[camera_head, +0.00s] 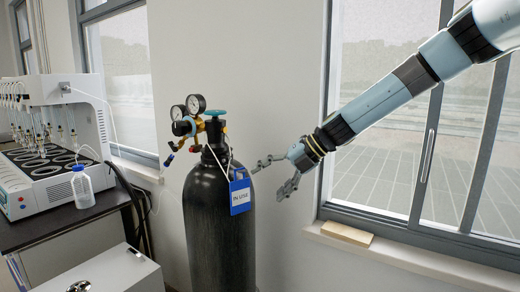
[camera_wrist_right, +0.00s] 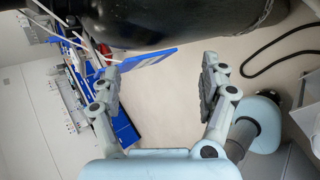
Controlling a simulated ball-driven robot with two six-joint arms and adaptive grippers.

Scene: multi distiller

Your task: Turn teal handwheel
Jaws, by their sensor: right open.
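The teal handwheel (camera_head: 215,113) sits on top of the valve of a tall black gas cylinder (camera_head: 218,225) in the head view. A brass regulator (camera_head: 200,127) with two round gauges is attached to its left. My right gripper (camera_head: 270,175) is open and empty, to the right of the cylinder's shoulder, lower than the handwheel and apart from it. In the right wrist view its two fingers (camera_wrist_right: 162,85) are spread with bare floor between them, and the dark cylinder (camera_wrist_right: 170,22) crosses the top. The handwheel does not show there. My left gripper is not in view.
A blue "IN USE" tag (camera_head: 240,196) hangs on the cylinder's right side, close to my right gripper. The window sill (camera_head: 420,262) is at right.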

